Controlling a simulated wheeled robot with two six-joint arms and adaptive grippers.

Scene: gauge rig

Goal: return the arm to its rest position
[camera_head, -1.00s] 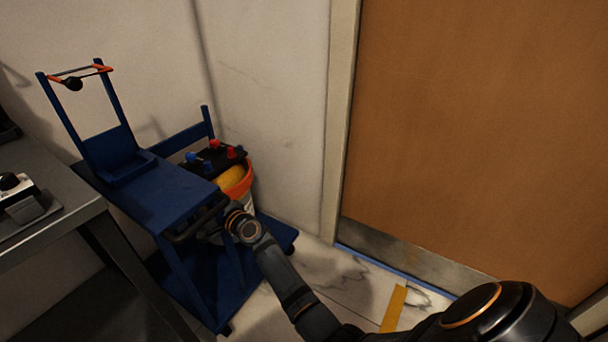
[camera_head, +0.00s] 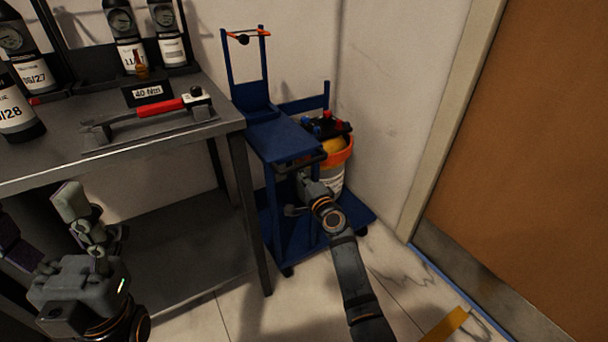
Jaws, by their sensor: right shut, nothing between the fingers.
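My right gripper (camera_head: 303,182) is at the end of my dark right arm, which comes up from the lower middle of the head view. It is shut and empty, in front of the blue cart (camera_head: 285,142), just below the cart's upper shelf. I cannot tell whether it touches the cart. My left gripper (camera_head: 75,205) shows in the dim lower left corner, in front of the grey table.
The grey table (camera_head: 215,129) at left bears a red-handled torque wrench (camera_head: 165,108), a "40 Nm" sign (camera_head: 148,92) and several dark cylinders. A brown door (camera_head: 530,150) is at right. Floor is bare between cart and door.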

